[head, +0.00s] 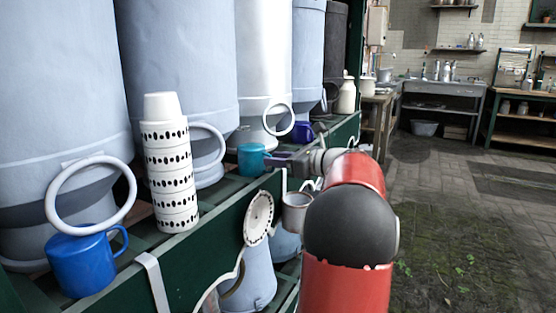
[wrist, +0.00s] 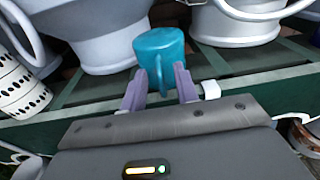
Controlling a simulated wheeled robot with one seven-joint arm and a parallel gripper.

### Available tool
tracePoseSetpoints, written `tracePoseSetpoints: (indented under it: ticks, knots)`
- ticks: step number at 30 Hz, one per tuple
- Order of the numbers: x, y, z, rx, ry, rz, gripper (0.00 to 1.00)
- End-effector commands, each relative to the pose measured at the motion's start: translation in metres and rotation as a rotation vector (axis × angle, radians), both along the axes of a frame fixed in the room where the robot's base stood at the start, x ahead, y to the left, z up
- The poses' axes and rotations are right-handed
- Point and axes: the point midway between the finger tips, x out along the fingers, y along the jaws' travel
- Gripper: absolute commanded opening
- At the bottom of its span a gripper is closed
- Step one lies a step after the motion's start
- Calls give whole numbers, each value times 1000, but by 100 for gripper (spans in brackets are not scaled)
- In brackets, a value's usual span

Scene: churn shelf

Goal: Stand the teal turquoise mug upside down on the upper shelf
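The teal turquoise mug (head: 251,161) stands on the green slatted upper shelf (head: 212,215), in front of the churns. It also shows in the wrist view (wrist: 159,46), with its handle pointing towards me. I cannot tell surely whether its upper end is the mouth or the base. My gripper (head: 272,161) is at the mug, on its right in the head view. In the wrist view its two purple fingers (wrist: 160,80) are apart, one on each side of the handle. Whether they touch the handle or mug is not clear.
Large grey churns (head: 180,70) fill the shelf behind. A stack of dotted white cups (head: 172,175) and a blue mug (head: 82,262) stand to the left. A dark blue mug (head: 303,132) is farther along.

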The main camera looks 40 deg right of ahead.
Motion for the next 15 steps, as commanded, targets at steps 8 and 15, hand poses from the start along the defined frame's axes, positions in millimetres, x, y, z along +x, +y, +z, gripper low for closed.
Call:
tracePoseSetpoints:
  ticks: [8, 15]
  knots:
    - [-37, -14, 5, -1, -1, -6, 30]
    - [-85, -31, 10, 0, 0, -4, 30]
